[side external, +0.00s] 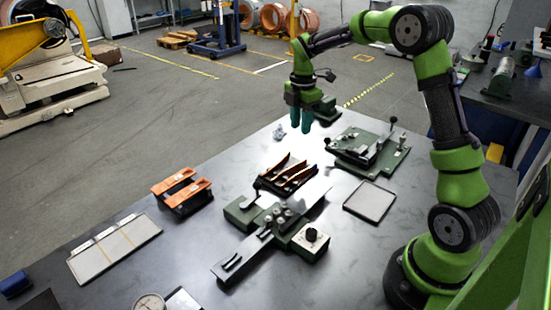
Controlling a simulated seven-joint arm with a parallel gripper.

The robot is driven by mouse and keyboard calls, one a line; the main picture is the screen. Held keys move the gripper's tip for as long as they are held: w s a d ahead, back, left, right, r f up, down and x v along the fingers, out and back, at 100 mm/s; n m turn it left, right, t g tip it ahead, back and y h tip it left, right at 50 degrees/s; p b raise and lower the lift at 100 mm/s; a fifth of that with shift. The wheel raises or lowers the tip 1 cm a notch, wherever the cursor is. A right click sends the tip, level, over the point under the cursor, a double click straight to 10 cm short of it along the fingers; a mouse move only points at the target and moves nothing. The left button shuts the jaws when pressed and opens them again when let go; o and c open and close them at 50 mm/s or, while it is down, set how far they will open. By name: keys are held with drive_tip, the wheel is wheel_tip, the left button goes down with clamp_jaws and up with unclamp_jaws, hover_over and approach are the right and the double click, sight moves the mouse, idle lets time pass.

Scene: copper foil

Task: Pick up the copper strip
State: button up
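Several thin copper-coloured strips (288,171) stand side by side in a small dark rack near the middle of the table. I cannot tell which of them is the copper strip of the task. My gripper (300,128) is above the far part of the table, up and beyond the rack, pointing down. Its two teal fingers show a narrow gap, with nothing visible between them. It appears apart from the strips.
A green device with a long metal plate (240,258) lies in front of the rack. A green lever fixture (365,150) and a flat grey tray (369,202) are to the right. Orange-topped blocks (181,187) and a pale panel (113,248) lie left. Bare table (225,165) lies between.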

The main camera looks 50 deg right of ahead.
sight(296, 167)
wheel_tip(296, 167, down, 13)
drive_tip(key=shift+s+r, duration=0.1)
drive_tip(key=shift+r, duration=0.05)
idle(0.4)
drive_tip(key=shift+c, duration=0.3)
clamp_jaws()
idle(0.9)
